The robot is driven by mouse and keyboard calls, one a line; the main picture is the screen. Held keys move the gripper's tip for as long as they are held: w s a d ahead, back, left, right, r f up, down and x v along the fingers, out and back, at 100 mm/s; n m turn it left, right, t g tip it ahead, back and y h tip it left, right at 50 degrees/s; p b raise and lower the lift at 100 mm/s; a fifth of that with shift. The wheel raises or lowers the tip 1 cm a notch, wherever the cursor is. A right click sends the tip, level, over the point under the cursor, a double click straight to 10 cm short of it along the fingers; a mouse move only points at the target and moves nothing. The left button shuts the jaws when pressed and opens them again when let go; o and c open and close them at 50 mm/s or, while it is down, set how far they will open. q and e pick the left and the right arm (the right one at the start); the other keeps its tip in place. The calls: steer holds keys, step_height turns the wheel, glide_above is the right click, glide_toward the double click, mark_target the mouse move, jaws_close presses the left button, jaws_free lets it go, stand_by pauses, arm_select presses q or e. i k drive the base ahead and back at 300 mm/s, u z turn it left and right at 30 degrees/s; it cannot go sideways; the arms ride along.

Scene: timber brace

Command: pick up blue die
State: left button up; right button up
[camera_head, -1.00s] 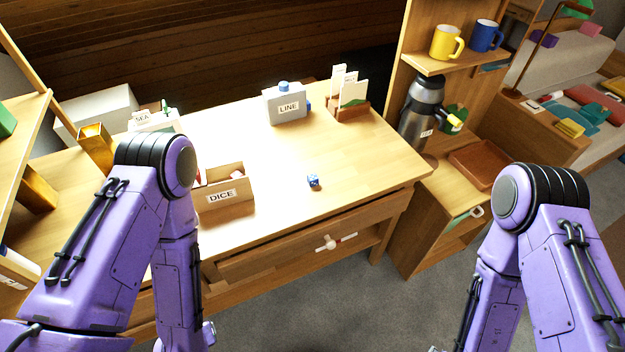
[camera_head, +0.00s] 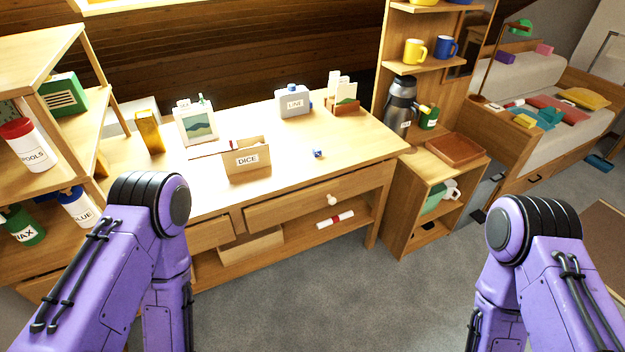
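The small blue die (camera_head: 317,153) lies on the wooden desk (camera_head: 350,135) near its front edge, right of centre. A box labelled DICE (camera_head: 247,161) stands on the desk to the left of the die; I cannot see what is inside it. My two purple arms come in at the lower left and lower right, in front of the desk. Both grippers are below the frame, so neither is seen. No arm touches the die.
A LINE container (camera_head: 294,101), a card holder (camera_head: 346,105) and a framed picture (camera_head: 196,122) stand at the back. Left shelves hold a POOLS jar (camera_head: 30,150). Right are a flask (camera_head: 400,105) and a brown tray (camera_head: 456,149). The desk around the die is clear.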

mark_target(316, 151)
steer(key=z, duration=1)
steer(key=i, duration=1)
steer(key=u, duration=0.6)
steer(key=i, duration=0.65)
steer(key=u, duration=0.75)
